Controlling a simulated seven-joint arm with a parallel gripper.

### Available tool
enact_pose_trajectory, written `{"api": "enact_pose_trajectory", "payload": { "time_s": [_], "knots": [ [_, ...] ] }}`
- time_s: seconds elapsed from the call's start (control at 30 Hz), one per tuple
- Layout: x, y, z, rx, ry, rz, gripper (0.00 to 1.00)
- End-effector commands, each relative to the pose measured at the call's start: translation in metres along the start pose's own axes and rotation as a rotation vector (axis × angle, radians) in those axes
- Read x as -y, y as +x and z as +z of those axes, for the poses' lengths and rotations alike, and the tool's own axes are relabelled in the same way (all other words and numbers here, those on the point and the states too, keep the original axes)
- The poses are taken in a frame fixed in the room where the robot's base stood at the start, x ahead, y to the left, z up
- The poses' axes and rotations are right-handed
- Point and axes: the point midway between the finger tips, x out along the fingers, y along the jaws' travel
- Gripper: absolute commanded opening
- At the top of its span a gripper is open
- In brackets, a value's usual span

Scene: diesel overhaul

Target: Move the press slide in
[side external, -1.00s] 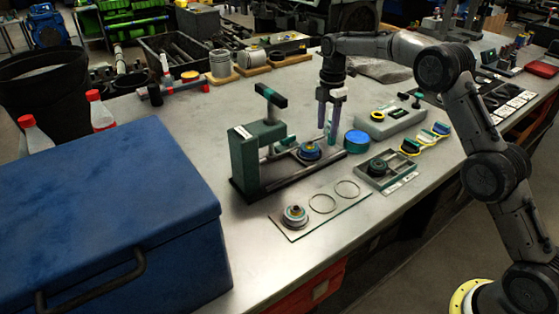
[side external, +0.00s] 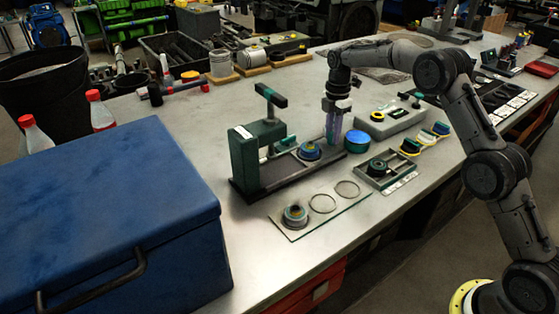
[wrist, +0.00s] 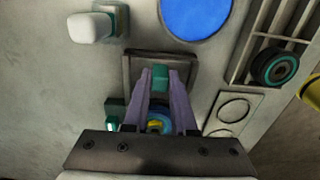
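The green press (side external: 262,155) stands upright on the bench, with a T-handle on its top. Its dark slide (side external: 286,172) sticks out to the right. A round blue-and-yellow part (side external: 310,151) sits on the slide outside the press column; it also shows in the wrist view (wrist: 158,124), partly behind my gripper. The teal slide handle (wrist: 160,77) stands at the outer end, between my fingertips. My gripper (side external: 334,138) points down there; its purple fingers (wrist: 160,85) look closed on the handle from both sides. Contact at the tips is small in view.
A blue round lid (side external: 357,140) and a grey box (side external: 390,118) stand right of the slide. A tray with a round part (side external: 378,168) and a plate with rings (side external: 322,203) lie in front. A big blue case (side external: 110,210) fills the left.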

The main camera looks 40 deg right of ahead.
Motion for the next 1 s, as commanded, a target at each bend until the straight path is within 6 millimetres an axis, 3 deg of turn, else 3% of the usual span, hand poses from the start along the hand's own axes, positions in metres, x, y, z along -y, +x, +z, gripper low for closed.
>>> {"api": "enact_pose_trajectory", "payload": {
  "time_s": [0.03,0.1,0.47,1.0],
  "knots": [
    [0.0,0.0,0.0,0.0,0.0,0.0,0.13],
    [0.0,0.0,0.0,0.0,0.0,0.0,0.0],
    [0.0,0.0,-0.003,0.0,-0.001,0.0,0.0],
    [0.0,-0.001,-0.036,0.0,-0.002,-0.001,0.0]
  ]
}}
